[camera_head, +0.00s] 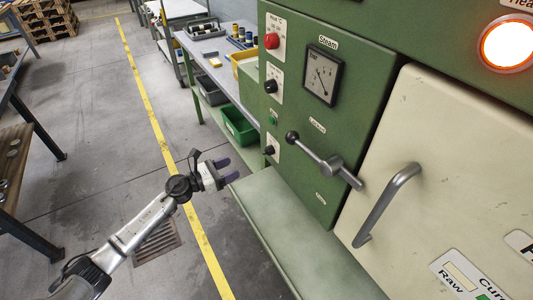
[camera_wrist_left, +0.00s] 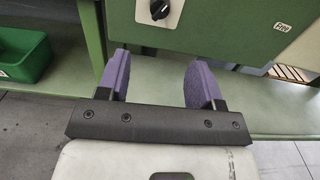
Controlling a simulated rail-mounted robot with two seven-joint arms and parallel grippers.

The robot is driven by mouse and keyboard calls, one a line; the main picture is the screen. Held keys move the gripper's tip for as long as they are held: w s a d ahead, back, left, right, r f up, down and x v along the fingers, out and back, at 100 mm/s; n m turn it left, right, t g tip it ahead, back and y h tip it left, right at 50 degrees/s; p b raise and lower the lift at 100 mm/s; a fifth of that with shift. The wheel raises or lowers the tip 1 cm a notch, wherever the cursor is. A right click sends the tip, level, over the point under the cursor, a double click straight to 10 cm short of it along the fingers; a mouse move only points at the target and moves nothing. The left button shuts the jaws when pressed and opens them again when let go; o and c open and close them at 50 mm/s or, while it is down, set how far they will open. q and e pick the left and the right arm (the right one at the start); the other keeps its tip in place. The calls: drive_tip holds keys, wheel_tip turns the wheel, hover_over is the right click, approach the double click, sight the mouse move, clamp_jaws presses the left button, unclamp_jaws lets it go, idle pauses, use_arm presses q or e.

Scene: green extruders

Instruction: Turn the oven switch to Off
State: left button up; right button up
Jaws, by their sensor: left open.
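The green oven panel (camera_head: 315,110) carries a column of switches on white plates along its left edge. There is a red knob (camera_head: 271,41) at the top, a black knob (camera_head: 270,87) below it and a lower black knob (camera_head: 269,150). A black knob (camera_wrist_left: 160,9) on a white plate also shows at the top of the left wrist view. Which one is the oven switch, and its set position, I cannot read. My left gripper (camera_head: 226,170), with purple fingers, is open and empty, left of the panel and apart from the switches. My right gripper is not in view.
A lever handle (camera_head: 330,164) and a cream door with a grey handle (camera_head: 385,204) are right of the switches. A green ledge (camera_head: 290,235) juts out below. A bench with a green bin (camera_head: 238,125) stands behind.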

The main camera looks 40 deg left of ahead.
sight(264, 153)
use_arm(q)
drive_tip(key=b+x, duration=0.1)
drive_tip(key=x, duration=1.2)
drive_tip(key=shift+w+d+b, duration=0.1)
drive_tip(key=shift+w+b, duration=0.2)
drive_tip(key=shift+w, duration=0.1)
drive_tip(key=shift+c, duration=0.3)
